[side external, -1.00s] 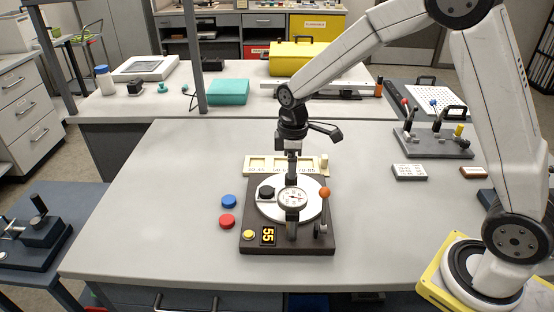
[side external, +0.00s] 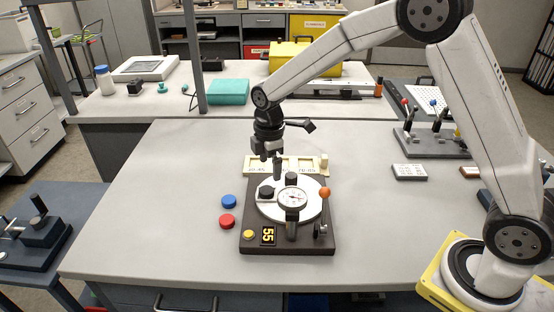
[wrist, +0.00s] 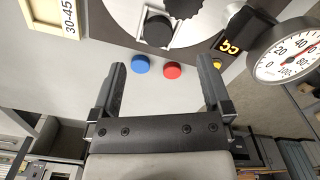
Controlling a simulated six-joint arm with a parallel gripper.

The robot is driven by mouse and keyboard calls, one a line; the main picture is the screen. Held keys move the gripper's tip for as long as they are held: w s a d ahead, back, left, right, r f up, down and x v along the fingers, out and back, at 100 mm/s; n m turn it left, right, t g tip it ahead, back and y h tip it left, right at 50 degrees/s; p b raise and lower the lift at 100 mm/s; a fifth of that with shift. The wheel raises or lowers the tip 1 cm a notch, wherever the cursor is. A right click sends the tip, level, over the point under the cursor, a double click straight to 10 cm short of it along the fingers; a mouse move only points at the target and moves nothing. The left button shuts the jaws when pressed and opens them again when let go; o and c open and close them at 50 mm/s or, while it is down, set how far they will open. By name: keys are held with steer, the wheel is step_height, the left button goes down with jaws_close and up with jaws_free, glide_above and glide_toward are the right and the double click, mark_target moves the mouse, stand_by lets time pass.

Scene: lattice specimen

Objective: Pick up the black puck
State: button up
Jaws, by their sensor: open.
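The black puck (side external: 266,192) sits at the left side of the white disc (side external: 307,210) on the dark instrument base. In the wrist view the puck (wrist: 157,30) lies beyond the fingertips, roughly centred between them, with pale block edges beside it. A black scalloped knob (wrist: 184,6) is close by; it also shows in the side view (side external: 291,179). My gripper (side external: 277,172) is above the back left of the disc, apart from the puck. In the wrist view my gripper (wrist: 161,65) is open and empty.
A dial gauge (side external: 292,197) stands over the disc's front. An orange-knobbed lever (side external: 325,193) is at the right. A blue puck (side external: 228,201) and a red puck (side external: 227,221) lie left of the base. A cream labelled tray (side external: 259,163) is behind. The table's left is clear.

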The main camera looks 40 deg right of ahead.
mark_target(267, 190)
steer(key=shift+w+a+n, duration=0.3)
steer(key=shift+a+n, duration=0.1)
steer(key=shift+n, duration=0.1)
steer(key=shift+f, duration=1.4)
steer(key=shift+f, duration=0.1)
steer(key=shift+f, duration=2.45)
steer(key=shift+f, duration=0.1)
steer(key=shift+s+d, duration=0.1)
jaws_close()
